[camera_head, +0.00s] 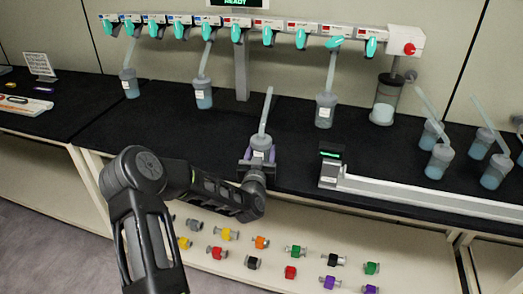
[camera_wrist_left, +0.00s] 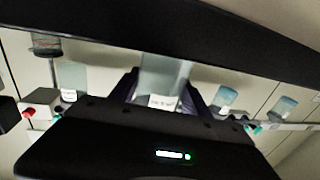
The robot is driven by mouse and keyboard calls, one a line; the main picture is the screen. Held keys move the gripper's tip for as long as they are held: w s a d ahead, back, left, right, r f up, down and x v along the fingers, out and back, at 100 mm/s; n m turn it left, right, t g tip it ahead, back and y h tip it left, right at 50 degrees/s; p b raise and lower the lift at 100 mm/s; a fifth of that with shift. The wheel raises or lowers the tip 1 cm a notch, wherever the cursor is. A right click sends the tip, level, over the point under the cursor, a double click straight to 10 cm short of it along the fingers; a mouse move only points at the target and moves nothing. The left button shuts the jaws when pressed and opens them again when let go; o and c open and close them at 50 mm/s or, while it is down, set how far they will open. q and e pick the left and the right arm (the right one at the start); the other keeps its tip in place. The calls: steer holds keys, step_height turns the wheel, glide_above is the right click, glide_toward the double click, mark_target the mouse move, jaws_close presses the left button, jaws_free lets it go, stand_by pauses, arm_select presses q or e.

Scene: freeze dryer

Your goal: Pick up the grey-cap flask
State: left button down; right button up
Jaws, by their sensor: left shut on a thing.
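A flask with a grey cap and a long, pale tilted tube (camera_head: 262,146) is near the front edge of the black counter. My left gripper (camera_head: 259,157) reaches it from the front, with its purple-padded fingers on either side of the body. In the left wrist view the pale flask body with a white label (camera_wrist_left: 165,75) sits between the fingers (camera_wrist_left: 160,93). The gripper is shut on the flask. I cannot tell whether its base touches the counter. My right gripper is in neither view.
A manifold (camera_head: 262,27) with several teal valves runs along the back, with flasks (camera_head: 203,95) below it. A white balance-like device (camera_head: 331,170) stands right of my gripper. Several flasks (camera_head: 438,160) stand at the right. Coloured fittings (camera_head: 227,233) lie on the lower shelf.

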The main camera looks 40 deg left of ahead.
mark_target(262, 125)
arm_select(q)
step_height(262, 125, up, 10)
steer(key=shift+b, duration=0.4)
stand_by(0.6)
